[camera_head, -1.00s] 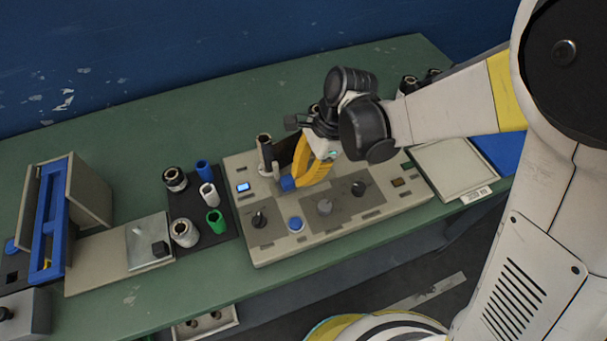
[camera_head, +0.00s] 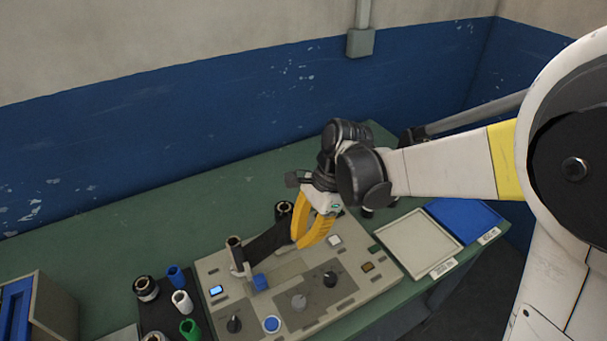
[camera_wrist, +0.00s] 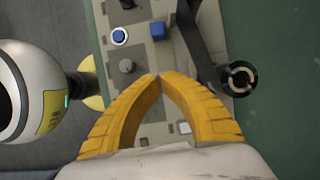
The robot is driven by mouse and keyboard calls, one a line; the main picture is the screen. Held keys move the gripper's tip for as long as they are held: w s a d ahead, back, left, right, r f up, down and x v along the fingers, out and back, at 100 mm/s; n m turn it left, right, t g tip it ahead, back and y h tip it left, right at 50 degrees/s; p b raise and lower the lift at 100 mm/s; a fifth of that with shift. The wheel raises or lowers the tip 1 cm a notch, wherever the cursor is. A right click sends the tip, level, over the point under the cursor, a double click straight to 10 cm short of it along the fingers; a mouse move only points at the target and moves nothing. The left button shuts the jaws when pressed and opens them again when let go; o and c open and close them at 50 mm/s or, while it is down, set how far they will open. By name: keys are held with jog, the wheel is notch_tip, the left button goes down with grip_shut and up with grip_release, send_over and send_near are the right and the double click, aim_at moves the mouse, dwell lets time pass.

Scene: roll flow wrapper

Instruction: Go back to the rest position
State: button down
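My gripper (camera_head: 302,245) hangs above the wrapper's control panel (camera_head: 335,312), its yellow fingers pointing down. In the wrist view the fingertips (camera_wrist: 160,76) meet, with nothing visible between them. A blue block (camera_head: 261,282) on the panel lies below and left of the fingers; it also shows in the wrist view (camera_wrist: 158,31), apart from the tips. A dark film strip (camera_head: 268,243) runs between a left roll (camera_head: 234,243) and a back roll (camera_head: 284,209). My fingers hide part of the panel's back side.
A beige tray (camera_head: 405,270) and a blue tray (camera_head: 493,214) lie right of the panel. A black mat (camera_head: 160,315) with several spools and coloured cylinders is on the left. The green table's back area (camera_head: 190,215) is clear, with a wall behind.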

jog(key=s+d+r+n+t+h, duration=0.1)
jog(key=s+d+r+n+t, duration=0.1)
jog(key=d, duration=0.5)
jog(key=s+d+r+n+t+h, duration=0.1)
jog(key=s+d+r+n+t, duration=0.2)
jog(key=d, duration=0.4)
jog(key=s+d+r+n+t+h, duration=0.1)
jog(key=s+d+r+n+t, duration=0.2)
jog(key=d+r+n+t, duration=0.1)
jog(key=d+r+n, duration=0.1)
jog(key=d+n, duration=0.1)
jog(key=d, duration=0.1)
jog(key=shift+d+r+n+t+h, duration=0.15)
jog(key=shift+d+n+t+h, duration=0.15)
jog(key=shift+h, duration=0.1)
dwell(0.8)
